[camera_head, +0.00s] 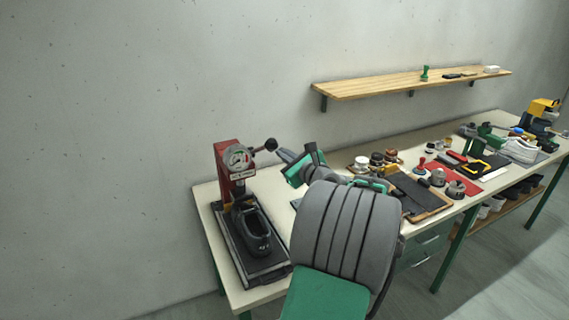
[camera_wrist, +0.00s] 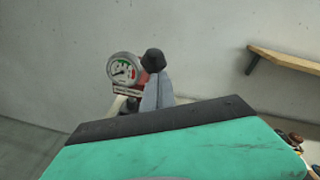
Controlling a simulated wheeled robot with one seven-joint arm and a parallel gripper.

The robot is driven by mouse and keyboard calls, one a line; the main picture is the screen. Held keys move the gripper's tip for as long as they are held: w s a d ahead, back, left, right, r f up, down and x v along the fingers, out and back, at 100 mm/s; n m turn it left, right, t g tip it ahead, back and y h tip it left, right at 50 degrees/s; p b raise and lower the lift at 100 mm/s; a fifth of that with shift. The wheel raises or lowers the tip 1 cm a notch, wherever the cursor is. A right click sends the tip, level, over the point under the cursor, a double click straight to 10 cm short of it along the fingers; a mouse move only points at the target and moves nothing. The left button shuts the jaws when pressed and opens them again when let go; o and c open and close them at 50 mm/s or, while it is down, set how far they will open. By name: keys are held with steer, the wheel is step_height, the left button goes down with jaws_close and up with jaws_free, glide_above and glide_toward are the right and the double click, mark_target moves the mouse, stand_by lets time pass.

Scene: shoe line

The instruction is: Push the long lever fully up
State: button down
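The red press (camera_head: 228,165) stands at the left end of the workbench. Its lever sticks out to the right and ends in a black ball knob (camera_head: 271,145). The knob also shows in the wrist view (camera_wrist: 153,60), just beyond my fingertips. My gripper (camera_head: 283,154) is right beside the knob, on its right and slightly lower in the head view. Its grey fingers (camera_wrist: 157,92) look closed together with nothing between them. I cannot tell whether they touch the knob. Part of the lever is hidden behind the knob and fingers in the wrist view.
A round gauge (camera_head: 236,157) is on the press front, above a black shoe-shaped form (camera_head: 251,232) on a dark base. The workbench (camera_head: 207,194) carries stamps, trays and tools to the right. A wooden shelf (camera_head: 400,85) is on the wall behind. Space above the knob looks clear.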

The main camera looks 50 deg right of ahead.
steer(key=w+r, duration=0.1)
steer(key=r, duration=0.1)
steer(key=w+d+r, duration=0.1)
steer(key=w+r, duration=0.1)
steer(key=r, duration=0.1)
steer(key=w+r, duration=0.1)
steer(key=r, duration=0.1)
steer(key=shift+w+d+r, duration=0.15)
steer(key=shift+d+r, duration=0.1)
steer(key=shift+d, duration=0.1)
steer(key=shift+r, duration=0.65)
steer(key=shift+w+r, duration=0.1)
steer(key=shift+r, duration=0.35)
steer(key=shift+s+f, duration=0.2)
steer(key=shift+f, duration=0.35)
steer(key=s+r+b, duration=0.2)
steer(key=s+r, duration=0.2)
steer(key=s, duration=0.6)
steer(key=shift+a+b, duration=0.35)
steer(key=shift+b, duration=0.05)
